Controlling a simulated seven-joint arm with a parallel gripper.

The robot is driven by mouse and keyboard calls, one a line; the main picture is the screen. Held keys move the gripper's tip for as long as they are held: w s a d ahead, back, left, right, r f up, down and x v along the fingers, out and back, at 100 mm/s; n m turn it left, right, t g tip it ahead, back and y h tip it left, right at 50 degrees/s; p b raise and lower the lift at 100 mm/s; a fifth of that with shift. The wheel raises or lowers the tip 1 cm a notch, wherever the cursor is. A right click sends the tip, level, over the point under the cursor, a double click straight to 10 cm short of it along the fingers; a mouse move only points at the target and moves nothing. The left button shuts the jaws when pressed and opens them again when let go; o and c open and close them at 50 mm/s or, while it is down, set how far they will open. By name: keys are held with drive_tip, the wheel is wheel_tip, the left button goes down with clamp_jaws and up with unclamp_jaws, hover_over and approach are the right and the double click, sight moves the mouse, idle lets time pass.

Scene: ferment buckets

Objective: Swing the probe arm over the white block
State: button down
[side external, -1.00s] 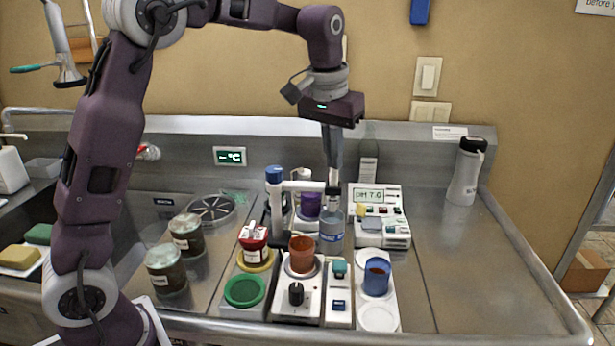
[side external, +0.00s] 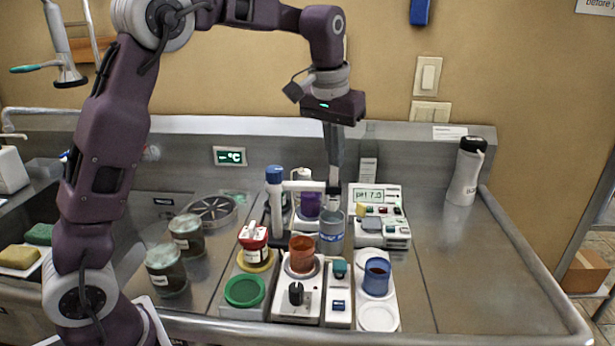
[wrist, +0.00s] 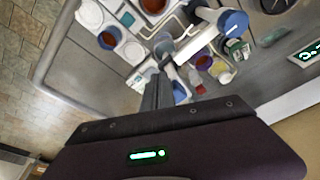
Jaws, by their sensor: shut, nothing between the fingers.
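The probe stand (side external: 276,215) is a grey post with a blue cap. Its white probe arm (side external: 303,186) reaches right from below the cap, over the back of the stations. My gripper (side external: 334,187) is shut and points down, its tips at the probe arm's right end; I cannot tell whether they touch. The wrist view also shows the white arm (wrist: 190,47) by my fingertips (wrist: 163,50). Several white bases stand near: one with an orange-brown cup (side external: 302,253) and black knob, a narrow white block (side external: 339,308) with teal and blue parts. Which is the named block is unclear.
A grey-blue cup (side external: 331,232) stands below my fingers. A blue cup (side external: 376,276) is at right, a pH meter (side external: 376,198) behind. Red, yellow and green lidded items and two dark jars (side external: 166,270) are left.

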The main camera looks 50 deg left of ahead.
drive_tip(key=shift+w+a, duration=0.65)
drive_tip(key=shift+w, duration=0.25)
drive_tip(key=shift+w+a, duration=1.1)
drive_tip(key=shift+a, duration=0.1)
drive_tip(key=a, duration=0.1)
drive_tip(key=w+a, duration=0.1)
drive_tip(key=a, duration=0.1)
drive_tip(key=shift+w, duration=0.25)
